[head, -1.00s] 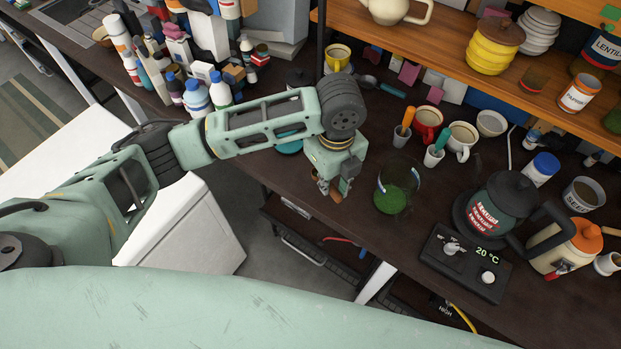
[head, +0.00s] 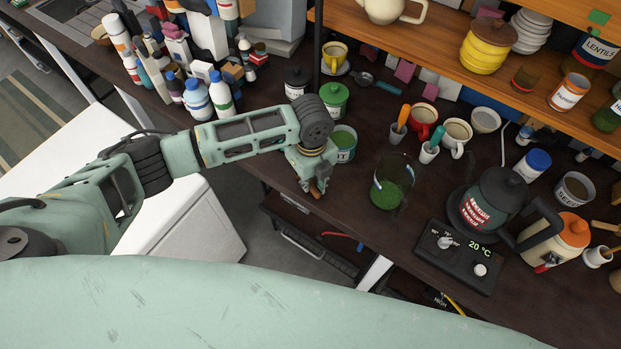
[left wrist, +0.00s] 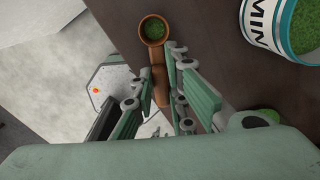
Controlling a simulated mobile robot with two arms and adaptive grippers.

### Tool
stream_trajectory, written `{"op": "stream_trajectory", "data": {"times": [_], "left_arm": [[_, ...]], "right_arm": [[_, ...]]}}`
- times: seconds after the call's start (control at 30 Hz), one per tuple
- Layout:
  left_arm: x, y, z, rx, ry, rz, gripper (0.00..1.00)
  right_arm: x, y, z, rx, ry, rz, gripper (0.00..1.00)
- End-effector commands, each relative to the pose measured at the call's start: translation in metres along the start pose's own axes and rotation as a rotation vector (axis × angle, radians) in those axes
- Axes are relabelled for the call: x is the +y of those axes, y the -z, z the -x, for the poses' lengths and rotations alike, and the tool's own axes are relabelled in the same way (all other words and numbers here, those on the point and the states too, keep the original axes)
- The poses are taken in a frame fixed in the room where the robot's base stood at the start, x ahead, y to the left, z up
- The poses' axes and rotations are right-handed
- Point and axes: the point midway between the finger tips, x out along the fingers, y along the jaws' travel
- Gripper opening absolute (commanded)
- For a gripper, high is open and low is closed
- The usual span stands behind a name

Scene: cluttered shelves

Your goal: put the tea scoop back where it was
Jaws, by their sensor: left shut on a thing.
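The tea scoop (left wrist: 153,31) is brown and holds green leaves in its round bowl. Its handle runs back between the fingers of my left gripper (left wrist: 161,85), which is shut on it. In the head view my left gripper (head: 315,187) hangs near the front edge of the counter, and only a small brown part of the scoop shows there. An open tin of green leaves (head: 345,153), partly hidden by my arm, stands just behind the gripper. The same tin, marked "MIN" (left wrist: 262,27), is at the upper right in the left wrist view. My right gripper is not in view.
A glass pitcher with green contents (head: 388,192) stands right of the gripper. A green lidded jar (head: 333,101) stands behind the tin. Mugs, a kettle (head: 487,203) and its control base (head: 459,257) are farther right. The counter's front edge is close below the gripper.

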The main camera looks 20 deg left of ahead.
Motion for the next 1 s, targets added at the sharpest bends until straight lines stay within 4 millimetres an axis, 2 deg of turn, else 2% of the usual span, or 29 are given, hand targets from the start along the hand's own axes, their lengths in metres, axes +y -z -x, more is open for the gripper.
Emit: {"op": "stream_trajectory", "data": {"times": [0.07, 0.1, 0.3, 0.6, 0.73, 0.87, 1.0], "left_arm": [[0.0, 0.0, -0.003, 0.0, -0.001, 0.001, 0.0], [0.0, 0.0, -0.003, 0.0, -0.001, 0.001, 0.14], [0.0, 0.0, -0.003, 0.0, -0.001, 0.001, 0.32], [0.0, 0.0, -0.002, 0.0, 0.0, 0.001, 0.32], [-0.001, -0.001, 0.006, -0.001, 0.002, 0.0, 0.32], [-0.001, -0.001, 0.028, -0.001, 0.005, 0.001, 0.32], [-0.002, -0.001, 0.059, -0.003, 0.005, 0.0, 0.32]], "right_arm": [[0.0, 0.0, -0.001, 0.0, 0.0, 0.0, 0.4], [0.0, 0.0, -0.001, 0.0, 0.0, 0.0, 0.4], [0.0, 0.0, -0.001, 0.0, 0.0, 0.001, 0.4], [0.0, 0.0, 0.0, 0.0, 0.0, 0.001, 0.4], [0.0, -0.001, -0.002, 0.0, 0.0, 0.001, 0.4], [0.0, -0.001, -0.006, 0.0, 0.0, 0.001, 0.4], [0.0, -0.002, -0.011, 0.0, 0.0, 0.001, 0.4]]}}
